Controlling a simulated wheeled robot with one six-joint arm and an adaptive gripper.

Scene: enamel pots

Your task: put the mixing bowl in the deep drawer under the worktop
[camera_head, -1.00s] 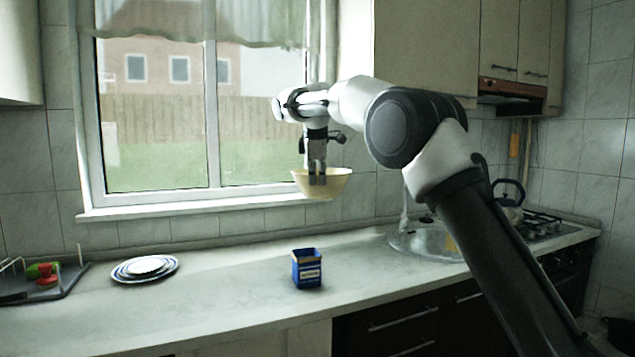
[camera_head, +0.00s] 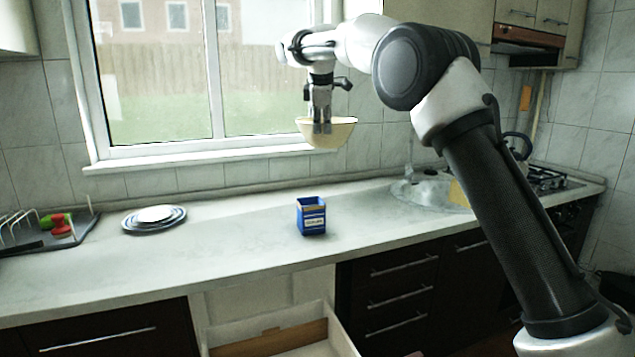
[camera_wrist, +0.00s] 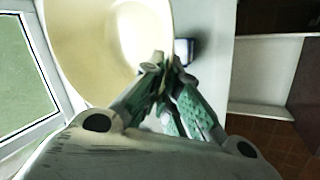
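The cream mixing bowl (camera_head: 338,135) hangs upright in the air above the worktop (camera_head: 250,235), in front of the window. My gripper (camera_head: 321,128) is shut on its near rim. In the wrist view the bowl (camera_wrist: 95,40) fills the upper left, and the fingers of my gripper (camera_wrist: 165,85) pinch its wall. The deep drawer (camera_head: 285,335) stands pulled open under the worktop, at the bottom of the head view. Its front part is cut off by the picture edge. The open drawer (camera_wrist: 265,75) also seems to show at the right of the wrist view.
A blue tin (camera_head: 311,217) stands on the worktop, below the bowl and near the front edge. Stacked plates (camera_head: 154,219) and a dish rack (camera_head: 50,232) are at the left. Closed dark drawers (camera_head: 400,290) flank the open drawer.

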